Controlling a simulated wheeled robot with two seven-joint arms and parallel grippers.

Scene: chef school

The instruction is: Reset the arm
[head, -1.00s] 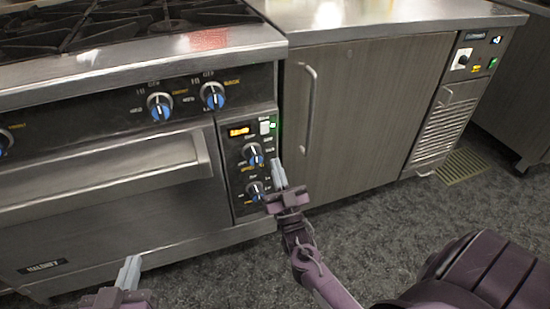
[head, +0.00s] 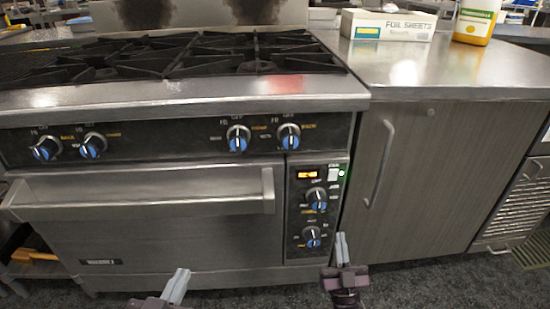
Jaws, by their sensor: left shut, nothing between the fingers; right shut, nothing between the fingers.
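My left gripper (head: 178,286) is at the bottom of the head view, in front of the oven's lower front. It is shut and empty. My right gripper (head: 342,248) is further right, near the lower right corner of the oven and its control panel (head: 322,262). It is shut and empty, with its fingers pointing up in the picture. I cannot tell whether its tips touch the panel edge. Most of both arms is outside the picture.
A steel stove with an oven door (head: 150,215) and blue-marked knobs (head: 238,139) fills the left and middle. A cabinet (head: 440,170) stands to the right. Its counter (head: 415,75) holds a foil sheets box (head: 388,25) and a yellow-white bottle (head: 476,22). Grey floor (head: 420,285) is clear below.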

